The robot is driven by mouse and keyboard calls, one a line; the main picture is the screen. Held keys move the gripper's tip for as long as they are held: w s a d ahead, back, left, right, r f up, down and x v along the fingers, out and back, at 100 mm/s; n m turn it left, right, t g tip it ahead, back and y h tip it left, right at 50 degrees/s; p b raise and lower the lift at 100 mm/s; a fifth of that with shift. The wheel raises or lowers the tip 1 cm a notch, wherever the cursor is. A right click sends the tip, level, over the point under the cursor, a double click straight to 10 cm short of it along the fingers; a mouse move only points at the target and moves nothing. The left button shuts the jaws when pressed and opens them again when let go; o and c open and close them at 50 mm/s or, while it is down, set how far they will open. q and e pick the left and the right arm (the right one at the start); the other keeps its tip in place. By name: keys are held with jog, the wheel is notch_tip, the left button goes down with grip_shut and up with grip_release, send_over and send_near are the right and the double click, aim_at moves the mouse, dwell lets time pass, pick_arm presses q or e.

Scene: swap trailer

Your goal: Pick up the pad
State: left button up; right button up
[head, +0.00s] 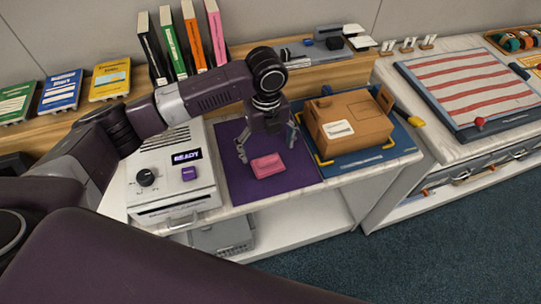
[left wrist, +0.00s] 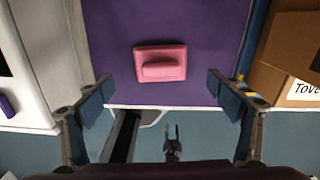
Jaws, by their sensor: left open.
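The pad (head: 267,166) is a small pink block with a raised grip on top. It lies on a purple mat (head: 242,190) on the counter. In the left wrist view the pad (left wrist: 160,63) sits near the upper middle, on the purple mat (left wrist: 205,22). My left gripper (head: 267,143) is above the pad with its fingers spread. In the left wrist view the left gripper (left wrist: 161,92) shows blue finger pads wide apart, with nothing between them. My right gripper is not clearly in view.
A white machine (head: 170,172) reading "READY" stands left of the mat. A cardboard box (head: 352,125) on a blue tray stands to its right, close to the left gripper. Books (head: 188,38) stand on the shelf behind. The mat around the pad is clear.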

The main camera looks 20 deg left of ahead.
aim_at(268, 158)
pick_arm(q)
jog(key=f, duration=0.1)
jog(key=f+p, duration=0.1)
jog(key=f, duration=0.1)
jog(key=shift+s, duration=0.25)
jog(key=shift+w+d+f+p, duration=0.1)
jog(key=shift+w+f+p, duration=0.1)
jog(key=shift+f, duration=0.4)
jog(key=shift+w+f+p, duration=0.1)
jog(key=shift+f+p, duration=0.05)
jog(key=shift+f, duration=0.8)
jog(key=c, duration=1.2)
jog(key=shift+r, duration=0.1)
jog(key=shift+c, duration=0.2)
pick_arm(e)
jog(key=s, duration=0.1)
jog(key=s+r, duration=0.1)
jog(key=s, duration=0.2)
jog(key=shift+d+r, duration=0.25)
jog(key=shift+r, duration=0.1)
jog(key=shift+w, duration=0.15)
pick_arm(q)
jog(key=shift+r, duration=0.65)
notch_tip(268, 158, up, 19)
jog(key=b, duration=0.3)
jog(key=shift+f, duration=0.15)
pick_arm(e)
jog(key=f, duration=0.3)
jog(key=shift+w+a, duration=0.2)
jog(key=shift+w, duration=0.05)
